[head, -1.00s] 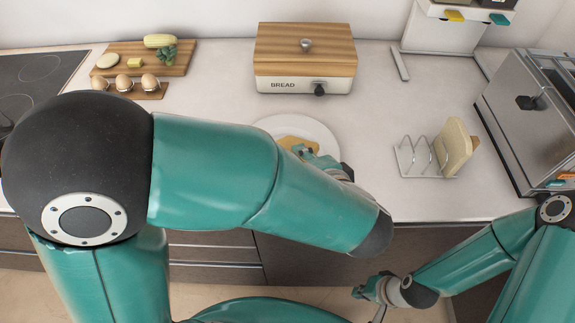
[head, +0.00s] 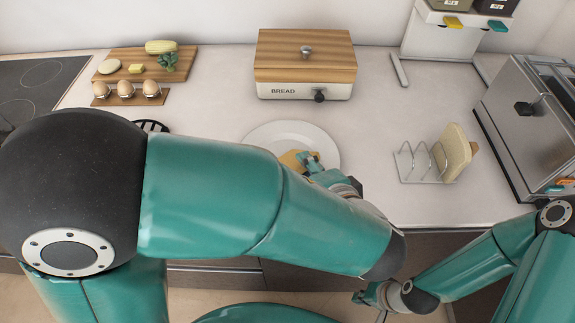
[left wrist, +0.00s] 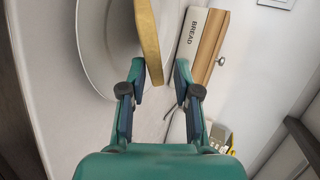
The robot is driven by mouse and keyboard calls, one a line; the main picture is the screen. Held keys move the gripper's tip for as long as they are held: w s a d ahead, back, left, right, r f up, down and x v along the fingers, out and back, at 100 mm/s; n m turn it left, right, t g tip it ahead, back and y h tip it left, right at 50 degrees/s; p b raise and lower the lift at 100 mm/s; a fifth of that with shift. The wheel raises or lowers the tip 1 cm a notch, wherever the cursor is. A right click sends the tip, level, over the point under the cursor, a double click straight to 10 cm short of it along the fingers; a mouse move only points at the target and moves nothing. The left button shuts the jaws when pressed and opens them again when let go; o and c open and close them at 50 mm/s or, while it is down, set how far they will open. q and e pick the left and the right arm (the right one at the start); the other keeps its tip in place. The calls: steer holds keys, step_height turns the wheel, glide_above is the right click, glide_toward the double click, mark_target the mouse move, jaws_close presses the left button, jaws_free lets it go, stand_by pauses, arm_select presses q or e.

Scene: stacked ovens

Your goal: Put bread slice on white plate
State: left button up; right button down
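The white plate (head: 262,137) is on the counter in front of the bread box, partly hidden by my left arm. A golden bread slice (head: 291,159) is over the plate's right part; I cannot tell whether it rests fully on it. In the left wrist view the slice (left wrist: 149,38) shows edge-on, with the plate (left wrist: 95,45) beside and behind it. My left gripper (head: 312,163) is at the slice. Its fingers (left wrist: 158,68) are apart on either side, with a gap visible on the right. My right gripper (head: 368,294) is low, before the counter, its fingers too small to read.
A toast rack (head: 417,163) holds pale bread (head: 455,152) right of the plate. A steel toaster oven (head: 530,115) stands far right. The bread box (head: 303,65) is behind the plate. A board (head: 130,60) with food and an egg holder (head: 128,98) are back left.

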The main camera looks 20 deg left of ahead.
arm_select(q)
steer(key=p+v, duration=0.1)
steer(key=v, duration=0.4)
steer(key=shift+s, duration=0.15)
step_height(320, 180, up, 8)
steer(key=s+d+p, duration=0.1)
steer(key=s+p, duration=0.1)
steer(key=p, duration=0.2)
steer(key=shift+d+f+p, duration=0.2)
steer(key=shift+d+p, duration=0.1)
